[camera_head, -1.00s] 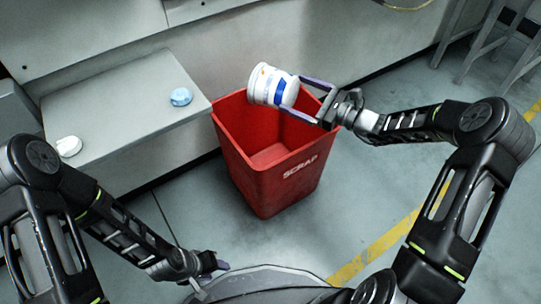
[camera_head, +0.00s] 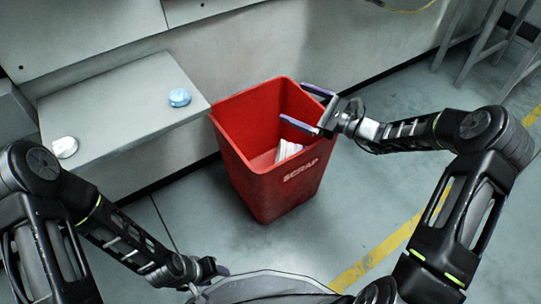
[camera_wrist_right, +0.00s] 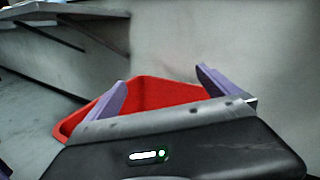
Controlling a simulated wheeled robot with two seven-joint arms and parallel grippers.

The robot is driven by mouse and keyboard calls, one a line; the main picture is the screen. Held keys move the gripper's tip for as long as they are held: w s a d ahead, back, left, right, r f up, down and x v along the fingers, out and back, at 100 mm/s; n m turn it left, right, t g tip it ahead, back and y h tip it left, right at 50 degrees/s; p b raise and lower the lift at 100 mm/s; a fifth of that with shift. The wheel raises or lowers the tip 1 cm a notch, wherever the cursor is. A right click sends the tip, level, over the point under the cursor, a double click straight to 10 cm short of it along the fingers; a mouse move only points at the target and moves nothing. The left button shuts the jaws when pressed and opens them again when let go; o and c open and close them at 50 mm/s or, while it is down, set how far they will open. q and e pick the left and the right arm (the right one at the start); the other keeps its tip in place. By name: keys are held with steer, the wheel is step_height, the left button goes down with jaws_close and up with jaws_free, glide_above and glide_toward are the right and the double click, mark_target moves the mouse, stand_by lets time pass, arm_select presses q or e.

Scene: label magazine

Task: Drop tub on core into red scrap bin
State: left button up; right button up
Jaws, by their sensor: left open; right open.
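The white tub (camera_head: 288,150) lies inside the red scrap bin (camera_head: 272,190), low against the front right wall, partly hidden by that wall. My right gripper (camera_head: 306,107) is open and empty above the bin's right rim. In the right wrist view my right gripper's purple fingers (camera_wrist_right: 160,85) are spread apart over the red bin (camera_wrist_right: 165,93); the tub does not show there. My left gripper (camera_head: 222,271) is open and empty near the bottom of the head view, well away from the bin.
A grey ledge (camera_head: 120,112) stands left of the bin. A blue-topped round item (camera_head: 180,98) and a white round item (camera_head: 66,147) rest on it. A grey wall is behind the bin. The floor right of the bin is clear.

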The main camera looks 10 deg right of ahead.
steer(key=p+v, duration=0.2)
steer(key=v, duration=0.5)
steer(key=shift+s+d, duration=0.15)
steer(key=shift+d, duration=0.05)
stand_by(0.5)
